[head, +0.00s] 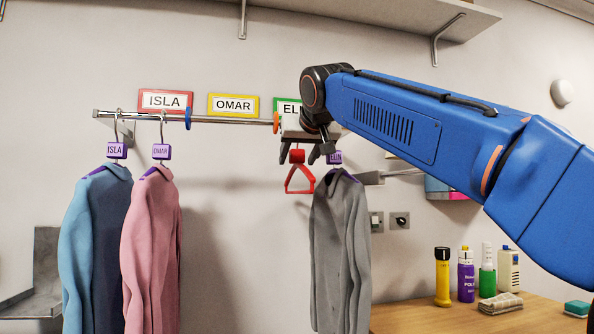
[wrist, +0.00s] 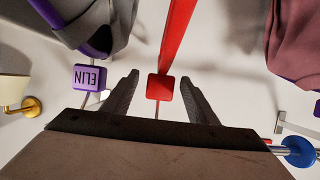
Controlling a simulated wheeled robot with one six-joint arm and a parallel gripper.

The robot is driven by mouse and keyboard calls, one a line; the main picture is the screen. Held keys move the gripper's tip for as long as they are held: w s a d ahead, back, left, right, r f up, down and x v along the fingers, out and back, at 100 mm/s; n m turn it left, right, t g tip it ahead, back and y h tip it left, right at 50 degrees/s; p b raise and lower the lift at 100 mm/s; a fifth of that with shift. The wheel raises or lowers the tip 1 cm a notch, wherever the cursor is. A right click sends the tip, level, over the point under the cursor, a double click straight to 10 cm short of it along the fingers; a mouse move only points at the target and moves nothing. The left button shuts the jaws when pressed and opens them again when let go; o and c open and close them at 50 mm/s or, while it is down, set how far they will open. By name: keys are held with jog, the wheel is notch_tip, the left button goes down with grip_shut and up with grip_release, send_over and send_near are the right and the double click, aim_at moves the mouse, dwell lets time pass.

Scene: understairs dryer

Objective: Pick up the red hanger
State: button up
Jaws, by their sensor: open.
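The red hanger (head: 300,181) hangs empty at the rail, between the pink garment and the grey garment. Its red block and part of its red frame also show in the wrist view (wrist: 159,88). My gripper (head: 302,157) is at the rail, over the top of the hanger. In the wrist view my gripper's two dark fingers (wrist: 160,92) are open, one on each side of the red block, with a gap on both sides. The hanger's hook is hidden by my gripper.
A grey garment (head: 338,245) with a purple ELIN tag (wrist: 88,77) hangs close beside my gripper. Blue (head: 94,245) and pink (head: 151,245) garments hang left on the rail (head: 230,119). A blue ring (head: 187,118) is on it. Bottles stand on a wooden counter (head: 410,318).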

jog(key=x, duration=0.5)
jog(key=shift+s+f, duration=0.1)
jog(key=c, duration=1.2)
jog(key=shift+o, duration=0.2)
